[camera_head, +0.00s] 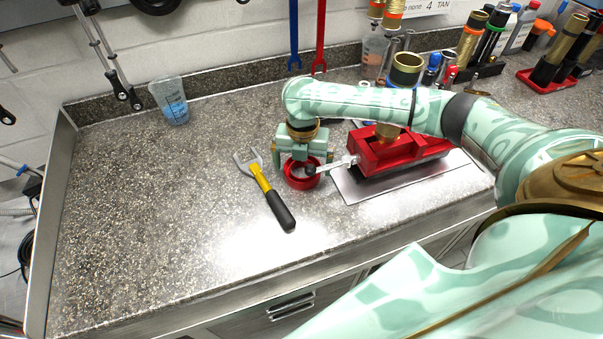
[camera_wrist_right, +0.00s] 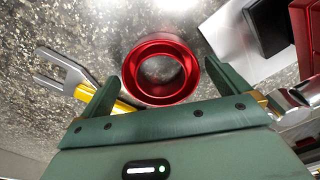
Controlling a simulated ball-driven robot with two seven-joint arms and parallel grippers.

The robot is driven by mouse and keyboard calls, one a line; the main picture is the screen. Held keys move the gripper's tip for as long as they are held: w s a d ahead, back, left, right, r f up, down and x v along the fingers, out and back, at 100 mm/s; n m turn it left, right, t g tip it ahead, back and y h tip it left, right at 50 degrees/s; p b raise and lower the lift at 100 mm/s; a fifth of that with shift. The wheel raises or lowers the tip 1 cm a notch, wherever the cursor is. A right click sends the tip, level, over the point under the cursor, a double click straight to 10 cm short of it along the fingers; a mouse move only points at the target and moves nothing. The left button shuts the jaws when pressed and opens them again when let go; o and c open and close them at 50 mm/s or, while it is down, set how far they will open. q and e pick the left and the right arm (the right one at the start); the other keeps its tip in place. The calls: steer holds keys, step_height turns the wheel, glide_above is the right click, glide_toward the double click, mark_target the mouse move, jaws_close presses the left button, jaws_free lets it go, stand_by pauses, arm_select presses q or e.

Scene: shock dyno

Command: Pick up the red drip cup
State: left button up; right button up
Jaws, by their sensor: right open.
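The red drip cup (camera_head: 301,180) is a short open ring-shaped cup standing on the speckled counter. In the right wrist view the red drip cup (camera_wrist_right: 160,70) shows from above, between and just beyond my fingertips. My right gripper (camera_head: 303,168) is right over it, pointing down, and partly hides it. In the right wrist view my right gripper (camera_wrist_right: 160,85) is open, with one green finger on each side of the cup. I cannot tell whether the fingers touch it. My left gripper is not in view.
A wrench with a yellow and black handle (camera_head: 272,197) lies just left of the cup. A red vise (camera_head: 395,150) on a metal plate (camera_head: 350,188) stands close on the right. A clear measuring cup (camera_head: 170,101) stands at the back left.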

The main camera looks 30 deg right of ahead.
steer(key=shift+s, duration=0.1)
steer(key=c, duration=0.9)
steer(key=shift+r, duration=0.1)
